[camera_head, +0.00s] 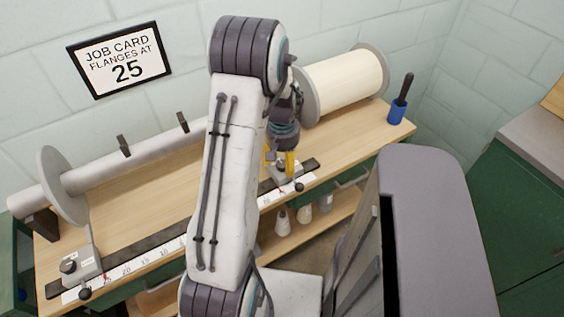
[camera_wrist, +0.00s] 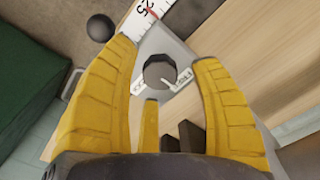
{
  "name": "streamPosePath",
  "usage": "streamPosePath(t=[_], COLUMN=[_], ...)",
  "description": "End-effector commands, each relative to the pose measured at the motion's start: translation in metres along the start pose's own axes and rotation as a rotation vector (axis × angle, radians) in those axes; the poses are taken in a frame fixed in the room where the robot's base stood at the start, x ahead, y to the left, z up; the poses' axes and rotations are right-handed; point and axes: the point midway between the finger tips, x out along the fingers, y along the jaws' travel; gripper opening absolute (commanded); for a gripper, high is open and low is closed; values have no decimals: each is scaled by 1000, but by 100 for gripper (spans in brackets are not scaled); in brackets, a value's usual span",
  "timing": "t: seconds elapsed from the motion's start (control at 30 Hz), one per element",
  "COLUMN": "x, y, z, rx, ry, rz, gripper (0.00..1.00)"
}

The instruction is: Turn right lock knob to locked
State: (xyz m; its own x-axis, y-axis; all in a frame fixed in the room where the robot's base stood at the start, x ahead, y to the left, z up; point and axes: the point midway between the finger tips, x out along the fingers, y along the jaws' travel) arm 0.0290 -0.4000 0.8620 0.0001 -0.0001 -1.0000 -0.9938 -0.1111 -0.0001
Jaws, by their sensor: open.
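The right lock knob (camera_wrist: 158,70) is a dark round knob on a grey block (camera_wrist: 160,42), with a white pointer line toward its lower right. Small white labels flank it, too blurred to read surely. My gripper (camera_wrist: 165,53) has its yellow fingers open on either side of the knob, with gaps visible; it does not grip it. In the head view my gripper (camera_head: 280,160) points down over the right block (camera_head: 285,173) at the bench's front edge, and the knob there is mostly hidden by the fingers.
A black ball handle (camera_head: 299,187) sticks out in front of the right block. The left lock block (camera_head: 80,267) has its own knob. A white scale (camera_head: 130,268) runs along the front. A cream roll (camera_head: 345,82) and a blue cup (camera_head: 397,112) stand behind and right.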

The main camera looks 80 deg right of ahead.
Motion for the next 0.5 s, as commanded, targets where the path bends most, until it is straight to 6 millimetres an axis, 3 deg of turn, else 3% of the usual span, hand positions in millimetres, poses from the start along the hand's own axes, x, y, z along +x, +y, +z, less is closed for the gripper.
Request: streamPosePath(t=[0.47, 0.5], x=[7, 7], y=[0, 0], z=[0, 0], rx=[0, 0], ry=[0, 0], rz=[0, 0], gripper=[58, 55])
